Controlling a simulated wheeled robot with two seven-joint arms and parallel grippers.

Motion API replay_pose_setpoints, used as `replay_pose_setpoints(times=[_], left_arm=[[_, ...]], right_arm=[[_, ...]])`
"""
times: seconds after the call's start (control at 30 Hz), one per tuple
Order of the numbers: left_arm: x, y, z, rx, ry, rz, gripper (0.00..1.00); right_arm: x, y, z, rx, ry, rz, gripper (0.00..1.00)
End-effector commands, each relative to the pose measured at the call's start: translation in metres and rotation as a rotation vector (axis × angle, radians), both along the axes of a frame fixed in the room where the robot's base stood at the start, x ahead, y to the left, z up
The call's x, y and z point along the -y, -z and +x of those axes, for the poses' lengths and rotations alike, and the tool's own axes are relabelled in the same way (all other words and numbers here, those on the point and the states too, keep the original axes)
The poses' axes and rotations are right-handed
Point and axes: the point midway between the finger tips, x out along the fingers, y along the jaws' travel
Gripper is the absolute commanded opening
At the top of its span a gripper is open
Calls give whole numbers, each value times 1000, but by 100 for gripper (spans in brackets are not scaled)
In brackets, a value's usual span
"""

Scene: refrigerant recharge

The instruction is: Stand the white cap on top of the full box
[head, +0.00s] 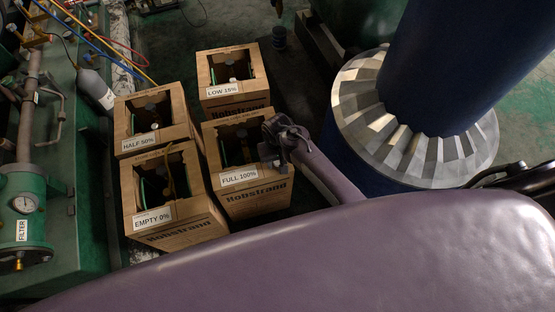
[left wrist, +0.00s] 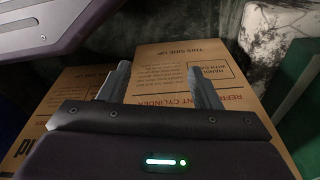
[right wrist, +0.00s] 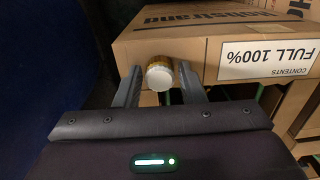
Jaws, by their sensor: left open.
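The full box (head: 250,203), a cardboard box labelled FULL 100%, stands at the front right of the box group in the head view. It also shows in the right wrist view (right wrist: 210,45). The white cap (right wrist: 160,75), white-faced with a gold ridged side, sits between the fingertips of my right gripper (right wrist: 159,78), which looks shut on it. In the head view that gripper (head: 280,150) is over the right side of the full box; the cap cannot be made out there. My left gripper (left wrist: 158,85) is open and empty near cardboard; the head view does not show it.
Boxes marked LOW 16% (head: 235,80), HALF 50% (head: 150,120) and EMPTY 0% (head: 175,205) crowd beside the full box. A blue column with a metal collar (head: 415,140) stands to the right. Green filter equipment (head: 25,205) is at left. My purple arm covers the lower foreground.

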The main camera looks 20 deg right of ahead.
Motion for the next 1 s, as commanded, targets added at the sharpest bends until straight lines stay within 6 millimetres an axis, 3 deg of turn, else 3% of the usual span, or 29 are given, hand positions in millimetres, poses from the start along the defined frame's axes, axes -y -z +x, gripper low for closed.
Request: replay_pose_setpoints(times=[0.1, 0.47, 1.0], left_arm=[[0, 0, 0, -1, 1, 0, 57], [0, -2, -1, 4, 0, 0, 57], [-11, 23, -53, -28, 3, 6, 57]], right_arm=[[0, 0, 0, 0, 0, 0, 49], [0, -8, 0, 1, 0, 1, 49], [-1, -109, 1, 1, 1, 2, 49]])
